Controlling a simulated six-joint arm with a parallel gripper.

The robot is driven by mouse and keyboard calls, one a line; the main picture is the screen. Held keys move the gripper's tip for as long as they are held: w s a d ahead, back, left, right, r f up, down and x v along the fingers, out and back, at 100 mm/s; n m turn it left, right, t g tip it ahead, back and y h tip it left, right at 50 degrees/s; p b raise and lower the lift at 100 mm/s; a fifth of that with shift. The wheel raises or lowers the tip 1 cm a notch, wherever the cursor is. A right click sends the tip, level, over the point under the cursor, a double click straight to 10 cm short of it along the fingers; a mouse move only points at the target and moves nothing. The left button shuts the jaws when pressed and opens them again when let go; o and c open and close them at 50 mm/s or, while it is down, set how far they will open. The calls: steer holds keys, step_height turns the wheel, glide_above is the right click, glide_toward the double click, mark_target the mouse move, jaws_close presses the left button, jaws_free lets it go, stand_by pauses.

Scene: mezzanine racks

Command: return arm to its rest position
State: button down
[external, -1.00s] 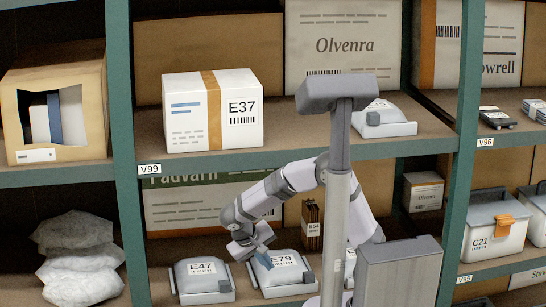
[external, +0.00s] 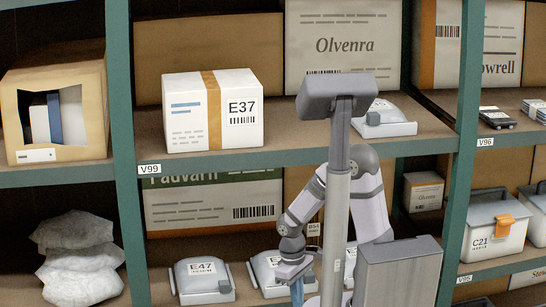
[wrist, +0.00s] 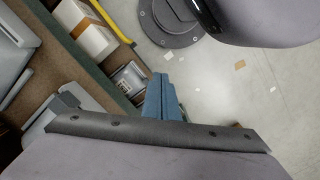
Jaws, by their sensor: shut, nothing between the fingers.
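My gripper (external: 297,290) hangs low in the external view, just left of my column and in front of the lower shelf. Its blue fingers point down and are shut with nothing between them. In the wrist view the blue fingers (wrist: 161,98) lie together over the gap between the shelf edge and the floor. My arm is folded back close to the column, its elbow bent high on the right. Part of the forearm is hidden behind the column.
Lidded grey bins, E47 (external: 204,281) and one partly hidden by my gripper (external: 266,272), sit on the lower shelf. Box E37 (external: 187,124) stands on the upper shelf (external: 140,168). Green rack posts (external: 125,150) stand at both sides. The floor (wrist: 235,85) is open in the wrist view.

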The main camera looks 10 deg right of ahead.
steer(key=w+d+r+m+y, duration=0.1)
steer(key=w+d+r+m, duration=0.1)
steer(key=d+m, duration=0.45)
steer(key=w+d+r+m, duration=0.2)
steer(key=d+m, duration=0.1)
steer(key=d, duration=0.6)
step_height(320, 180, up, 14)
steer(key=p, duration=1.5)
steer(key=shift+a+n+t, duration=0.2)
steer(key=shift+n+t, duration=0.15)
steer(key=shift+t, duration=0.05)
